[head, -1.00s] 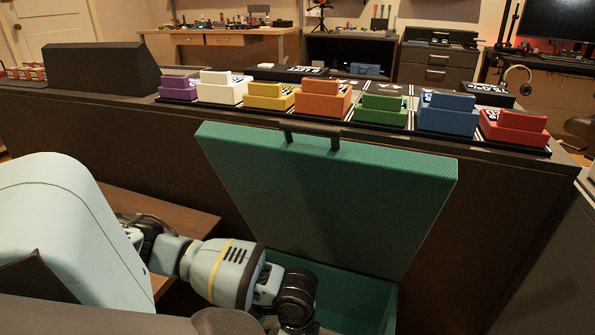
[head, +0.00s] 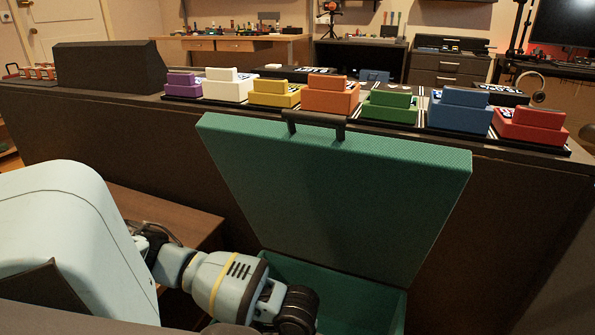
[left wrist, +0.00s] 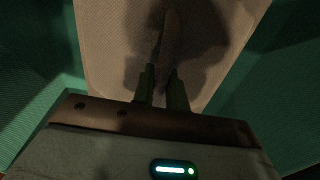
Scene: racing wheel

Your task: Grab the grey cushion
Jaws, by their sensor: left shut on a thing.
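The grey cushion (left wrist: 112,45) is a pale, grey-brown pad with rounded corners inside a green case, seen in the left wrist view. My left gripper (left wrist: 162,78) reaches down to it, and its two dark fingers are close together on a thin raised part of the cushion. Shadow hides the exact contact. In the head view my left arm goes down into the open green case (head: 340,190), and the gripper and cushion are hidden there. My right gripper is not in view.
The case's lid stands tilted up with a black handle (head: 313,124) on its edge, close to a dark counter (head: 80,125). Several coloured blocks, such as an orange one (head: 330,98), stand on the counter. A brown wooden surface (head: 150,215) lies left of the case.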

